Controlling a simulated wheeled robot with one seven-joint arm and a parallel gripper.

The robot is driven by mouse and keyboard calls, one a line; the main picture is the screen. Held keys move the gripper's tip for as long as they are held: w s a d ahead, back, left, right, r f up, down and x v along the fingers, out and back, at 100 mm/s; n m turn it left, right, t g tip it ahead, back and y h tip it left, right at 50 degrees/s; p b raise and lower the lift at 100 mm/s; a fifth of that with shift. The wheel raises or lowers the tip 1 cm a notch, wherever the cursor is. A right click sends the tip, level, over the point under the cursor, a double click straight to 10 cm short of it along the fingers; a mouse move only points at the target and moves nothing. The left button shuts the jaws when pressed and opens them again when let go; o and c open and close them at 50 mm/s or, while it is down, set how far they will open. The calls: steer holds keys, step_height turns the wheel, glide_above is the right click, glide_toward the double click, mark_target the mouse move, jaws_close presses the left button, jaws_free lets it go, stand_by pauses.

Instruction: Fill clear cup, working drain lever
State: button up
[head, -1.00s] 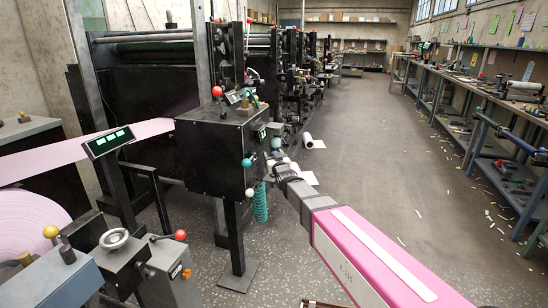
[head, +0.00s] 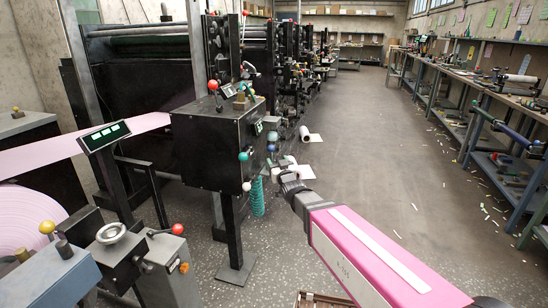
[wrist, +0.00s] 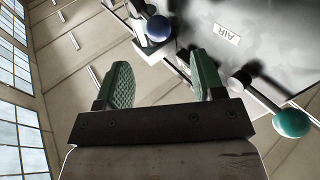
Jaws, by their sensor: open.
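In the wrist view, my gripper (wrist: 162,78) is open, with two green ribbed fingers and nothing between them. A blue ball knob (wrist: 158,28) on a bracket lies beyond the fingertips, apart from them. A teal ball knob (wrist: 292,122) on a dark stem is to the right, outside the fingers. I cannot tell which knob is the drain lever. I cannot make out a clear cup in either view.
A label reading AIR (wrist: 227,34) is on the panel in the wrist view. A teal coiled hose (head: 257,197) hangs below the black box. A white roll (head: 310,135) lies on the floor.

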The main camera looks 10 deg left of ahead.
mark_target(272, 150)
steer(key=shift+s+d, duration=0.25)
steer(key=shift+s, duration=0.2)
steer(key=shift+w+d+r+g+h, duration=0.1)
steer(key=shift+r+g+h, duration=0.4)
steer(key=shift+r+g, duration=0.4)
steer(key=x, duration=1)
steer(key=shift+w+r, duration=0.15)
steer(key=shift+w, duration=0.15)
steer(key=c, duration=0.8)
